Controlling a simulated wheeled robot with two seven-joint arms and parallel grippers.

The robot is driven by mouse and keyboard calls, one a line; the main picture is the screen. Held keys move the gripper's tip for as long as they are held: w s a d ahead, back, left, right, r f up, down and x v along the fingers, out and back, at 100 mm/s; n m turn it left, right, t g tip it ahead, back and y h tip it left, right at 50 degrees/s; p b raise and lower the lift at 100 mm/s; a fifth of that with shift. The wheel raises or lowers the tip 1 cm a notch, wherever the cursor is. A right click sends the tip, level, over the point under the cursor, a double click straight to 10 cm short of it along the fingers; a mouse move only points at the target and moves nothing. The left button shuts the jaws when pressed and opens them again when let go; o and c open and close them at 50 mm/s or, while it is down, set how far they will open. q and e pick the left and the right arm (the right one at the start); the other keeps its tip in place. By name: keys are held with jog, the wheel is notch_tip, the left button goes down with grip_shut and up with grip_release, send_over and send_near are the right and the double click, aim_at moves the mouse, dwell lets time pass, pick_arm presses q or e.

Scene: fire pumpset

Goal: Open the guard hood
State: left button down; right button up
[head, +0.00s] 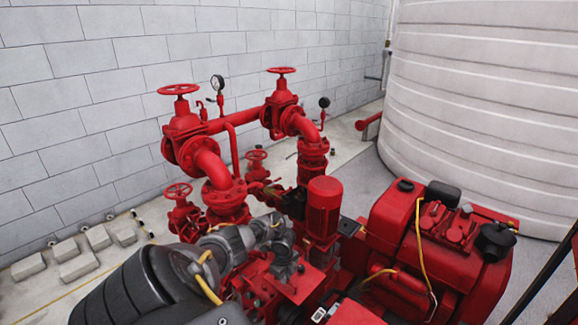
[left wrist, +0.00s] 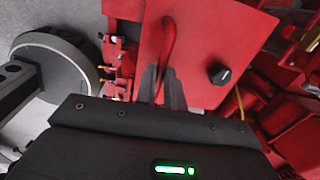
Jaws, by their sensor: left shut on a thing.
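The guard hood (left wrist: 200,32) shows in the left wrist view as a flat red panel with a curved red handle (left wrist: 168,40) and a black knob (left wrist: 219,73) on its right. My left gripper (left wrist: 162,82) is shut on the handle, its grey fingers around the handle's lower end. In the head view my left arm comes in from the lower left over the pumpset; its fingers and the hood are hard to make out there. I cannot tell how far the hood is open. My right gripper is not in view.
Red pipes and handwheel valves (head: 183,138) stand behind the arm. An upright red motor (head: 323,207) is close to its right, with a red engine (head: 440,245) farther right. A large white tank (head: 480,100) fills the back right. A block wall (head: 90,110) runs behind.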

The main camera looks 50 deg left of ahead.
pick_arm(q)
jog(key=shift+w, duration=0.1)
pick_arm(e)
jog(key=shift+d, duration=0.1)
pick_arm(q)
jog(key=c, duration=1.8)
grip_release()
jog(key=o, duration=0.3)
jog(key=shift+w+a+f, duration=0.1)
jog(key=shift+w+f, duration=0.1)
jog(key=shift+f, duration=0.05)
jog(key=shift+s, duration=0.1)
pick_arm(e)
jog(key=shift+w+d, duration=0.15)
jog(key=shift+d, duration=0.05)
pick_arm(q)
jog(key=shift+r, duration=0.2)
jog(key=shift+s+r+p, duration=0.15)
jog(key=shift+r+p, duration=0.15)
jog(key=shift+r, duration=2.35)
jog(key=shift+s+r+p, duration=0.1)
jog(key=shift+r+p, duration=0.2)
jog(key=shift+r, duration=2.35)
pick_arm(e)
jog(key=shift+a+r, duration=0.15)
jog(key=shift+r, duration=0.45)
